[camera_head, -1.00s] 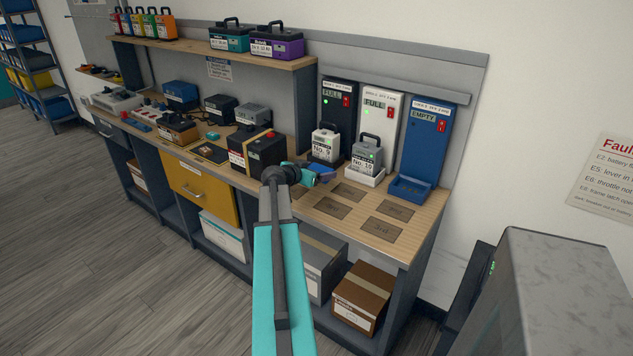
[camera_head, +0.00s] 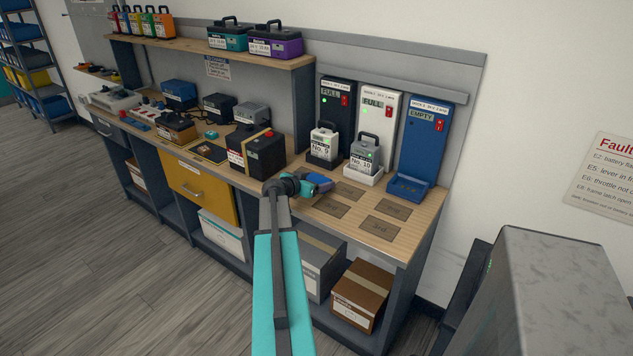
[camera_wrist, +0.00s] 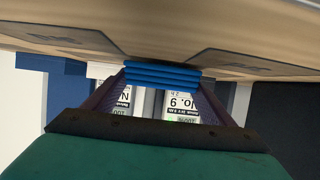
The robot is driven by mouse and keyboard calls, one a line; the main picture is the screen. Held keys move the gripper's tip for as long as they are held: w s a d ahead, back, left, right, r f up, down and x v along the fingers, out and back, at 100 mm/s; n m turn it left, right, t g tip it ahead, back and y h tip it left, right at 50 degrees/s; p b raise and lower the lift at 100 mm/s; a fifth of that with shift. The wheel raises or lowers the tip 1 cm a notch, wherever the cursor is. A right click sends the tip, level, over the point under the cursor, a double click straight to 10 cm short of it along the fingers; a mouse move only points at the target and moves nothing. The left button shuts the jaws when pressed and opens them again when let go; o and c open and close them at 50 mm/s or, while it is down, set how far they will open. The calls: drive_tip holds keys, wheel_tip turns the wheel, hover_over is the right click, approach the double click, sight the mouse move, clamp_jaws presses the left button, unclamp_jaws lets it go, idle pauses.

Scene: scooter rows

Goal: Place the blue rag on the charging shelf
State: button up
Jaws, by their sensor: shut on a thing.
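The blue rag shows as a folded stack (camera_wrist: 163,74) in the wrist view, between the two fingertips of my gripper (camera_wrist: 160,82). In the head view my gripper (camera_head: 322,186) is over the front part of the wooden bench top (camera_head: 416,226), and a little blue of the rag shows at its tip. My gripper is shut on the rag. The wrist view looks upside down, with the bench top close to the rag; I cannot tell whether they touch. I cannot tell which surface is the charging shelf; an upper shelf (camera_head: 190,45) carries several batteries.
Batteries No. 9 (camera_head: 323,143) and No. 10 (camera_head: 365,153) stand in docks behind my gripper. The blue dock (camera_head: 408,188) marked EMPTY is vacant. A dark battery (camera_head: 262,153) with a yellow band stands left of my gripper. The right bench end, with marked rectangles (camera_head: 381,229), is clear.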

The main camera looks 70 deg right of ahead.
drive_tip(key=shift+f, duration=0.35)
drive_tip(key=o, duration=1)
drive_tip(key=shift+r, duration=0.1)
drive_tip(key=shift+r, duration=0.1)
drive_tip(key=shift+b+v, duration=1.6)
drive_tip(key=shift+v, duration=4.4)
drive_tip(key=shift+s, duration=0.1)
